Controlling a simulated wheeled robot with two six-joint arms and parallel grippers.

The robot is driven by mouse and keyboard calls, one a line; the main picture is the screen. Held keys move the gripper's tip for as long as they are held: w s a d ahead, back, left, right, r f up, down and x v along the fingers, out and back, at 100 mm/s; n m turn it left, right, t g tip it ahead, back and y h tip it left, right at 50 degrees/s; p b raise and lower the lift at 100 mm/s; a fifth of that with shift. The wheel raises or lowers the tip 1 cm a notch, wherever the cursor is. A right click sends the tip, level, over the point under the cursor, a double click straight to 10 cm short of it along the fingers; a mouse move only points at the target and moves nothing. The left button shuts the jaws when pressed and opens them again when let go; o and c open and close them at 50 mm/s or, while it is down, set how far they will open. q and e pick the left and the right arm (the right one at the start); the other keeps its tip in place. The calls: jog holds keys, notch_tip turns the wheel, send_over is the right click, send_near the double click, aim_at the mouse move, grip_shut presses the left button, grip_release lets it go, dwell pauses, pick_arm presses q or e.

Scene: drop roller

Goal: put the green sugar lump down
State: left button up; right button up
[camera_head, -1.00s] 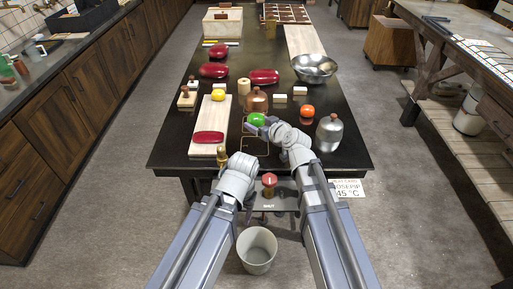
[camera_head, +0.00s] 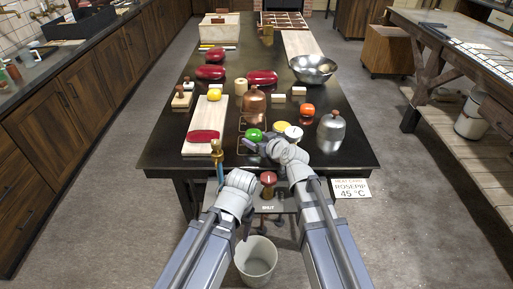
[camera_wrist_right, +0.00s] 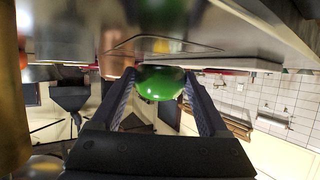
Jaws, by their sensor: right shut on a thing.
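The green sugar lump (camera_head: 254,134) is round and glossy. My right gripper (camera_head: 257,142) is shut on it, over the near middle of the dark table. In the right wrist view, the green lump (camera_wrist_right: 160,83) sits between the two fingers (camera_wrist_right: 160,95). That view is upside down, with the table surface along the top. The lump appears a little above the table, near a thin outline (camera_wrist_right: 165,46) marked there.
Beside the lump stand a copper vessel (camera_head: 255,103), a yellow disc (camera_head: 281,127) and a white disc (camera_head: 293,133). A pale board (camera_head: 207,120) with a red lump (camera_head: 204,136) lies left. An orange lump (camera_head: 307,110) and a metal jar (camera_head: 331,131) stand right.

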pick_arm(q)
jog(key=shift+f+b, duration=0.3)
jog(key=shift+f, duration=0.55)
pick_arm(e)
jog(key=shift+f, duration=0.8)
jog(key=shift+f, duration=0.2)
jog(key=o, duration=1.3)
pick_arm(q)
jog(key=shift+f, duration=0.15)
pick_arm(e)
jog(key=shift+o, duration=0.2)
jog(key=shift+r, duration=0.15)
